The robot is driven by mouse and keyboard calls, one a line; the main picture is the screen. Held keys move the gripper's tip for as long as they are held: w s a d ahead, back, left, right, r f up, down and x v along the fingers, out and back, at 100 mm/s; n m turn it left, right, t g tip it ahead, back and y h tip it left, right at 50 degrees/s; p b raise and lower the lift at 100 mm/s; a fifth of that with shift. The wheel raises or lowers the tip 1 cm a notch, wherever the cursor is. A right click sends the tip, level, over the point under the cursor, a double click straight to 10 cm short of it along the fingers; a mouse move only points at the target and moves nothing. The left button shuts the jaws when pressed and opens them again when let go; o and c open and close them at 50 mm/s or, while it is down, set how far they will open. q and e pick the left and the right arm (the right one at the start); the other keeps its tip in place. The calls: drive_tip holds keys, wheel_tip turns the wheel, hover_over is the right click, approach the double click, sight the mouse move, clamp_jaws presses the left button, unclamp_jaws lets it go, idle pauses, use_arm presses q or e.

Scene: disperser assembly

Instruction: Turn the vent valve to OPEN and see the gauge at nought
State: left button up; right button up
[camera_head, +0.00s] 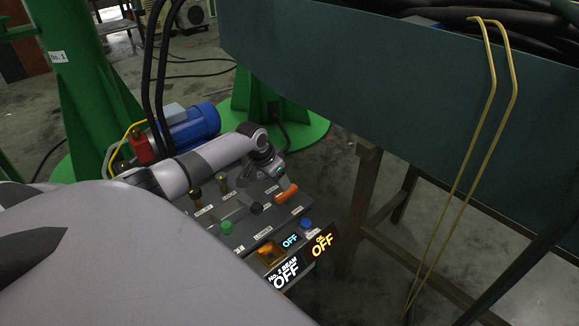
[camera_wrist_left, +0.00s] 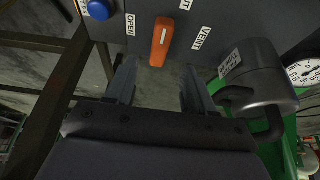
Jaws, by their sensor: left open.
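The orange vent valve handle (camera_wrist_left: 161,41) is on the grey panel in the left wrist view, between the labels OPEN on its left and VENT on its right. It points roughly up and down in that picture. It also shows in the head view (camera_head: 287,193). My left gripper (camera_wrist_left: 158,88) is open and empty; its two fingers are just short of the handle's near end, one to each side, apart from it. The gauge (camera_wrist_left: 304,72), a white dial, is cut off at the right edge; its reading cannot be made out. My right gripper is not in view.
A blue button (camera_wrist_left: 100,9) sits left of the handle. A dark cylinder (camera_wrist_left: 262,75) with a pipe stands right of my fingers. In the head view, the panel holds a green button (camera_head: 227,227) and lit OFF displays (camera_head: 286,272). A large dark green-blue tank (camera_head: 400,90) hangs to the right.

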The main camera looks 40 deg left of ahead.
sight(286, 194)
use_arm(q)
drive_tip(key=shift+b+x, duration=2.2)
drive_tip(key=shift+x, duration=1.3)
drive_tip(key=shift+r, duration=0.1)
clamp_jaws()
